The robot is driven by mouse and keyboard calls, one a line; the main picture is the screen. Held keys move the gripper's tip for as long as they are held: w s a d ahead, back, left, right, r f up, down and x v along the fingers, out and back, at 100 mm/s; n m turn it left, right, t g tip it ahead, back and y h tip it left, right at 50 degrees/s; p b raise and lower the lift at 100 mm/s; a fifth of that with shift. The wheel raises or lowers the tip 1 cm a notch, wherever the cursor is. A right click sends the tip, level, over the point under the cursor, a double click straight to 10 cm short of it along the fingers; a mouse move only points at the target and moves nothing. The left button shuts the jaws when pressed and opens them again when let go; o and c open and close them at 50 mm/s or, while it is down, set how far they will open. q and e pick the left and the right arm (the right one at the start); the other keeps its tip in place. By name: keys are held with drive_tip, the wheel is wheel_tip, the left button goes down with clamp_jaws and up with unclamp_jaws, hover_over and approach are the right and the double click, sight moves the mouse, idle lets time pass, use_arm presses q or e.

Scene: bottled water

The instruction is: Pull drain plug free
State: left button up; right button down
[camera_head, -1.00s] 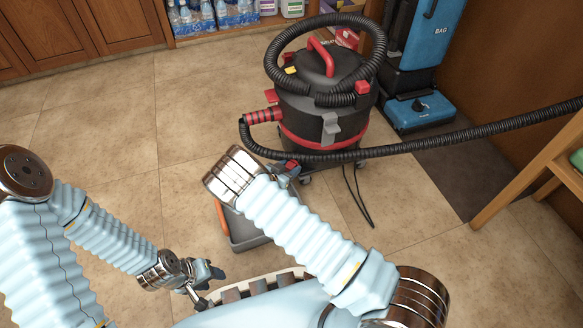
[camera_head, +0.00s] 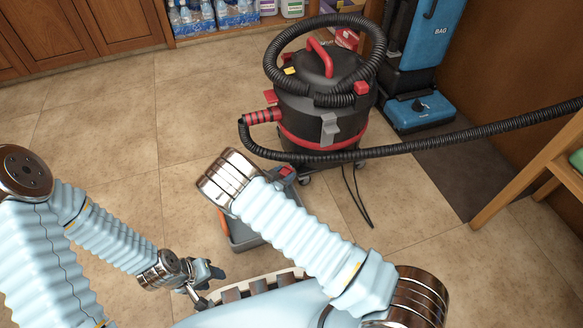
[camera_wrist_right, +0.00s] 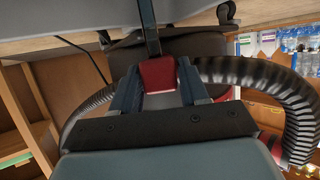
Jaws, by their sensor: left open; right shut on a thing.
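The black and red wet vacuum (camera_head: 322,110) stands on the tiled floor in the head view. My right gripper (camera_head: 285,175) is low at its front, largely hidden behind my own wrist. In the right wrist view, this gripper (camera_wrist_right: 157,80) is shut on the red drain plug (camera_wrist_right: 157,74), with one finger on each side. A narrow dark strip runs from the plug to the top of that view. Whether the plug is still seated in the vacuum cannot be told. My left gripper (camera_head: 207,271) is open and empty, at the lower left, away from the vacuum.
A grey bin (camera_head: 243,240) with an orange handle stands under my right arm. A black hose (camera_head: 450,142) stretches right from the vacuum, and a thin cord lies on the floor. A blue upright machine (camera_head: 420,110) stands behind right. The floor at left is clear.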

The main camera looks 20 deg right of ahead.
drive_tip(key=shift+s+a, duration=0.9)
drive_tip(key=shift+a, duration=0.2)
idle(1.0)
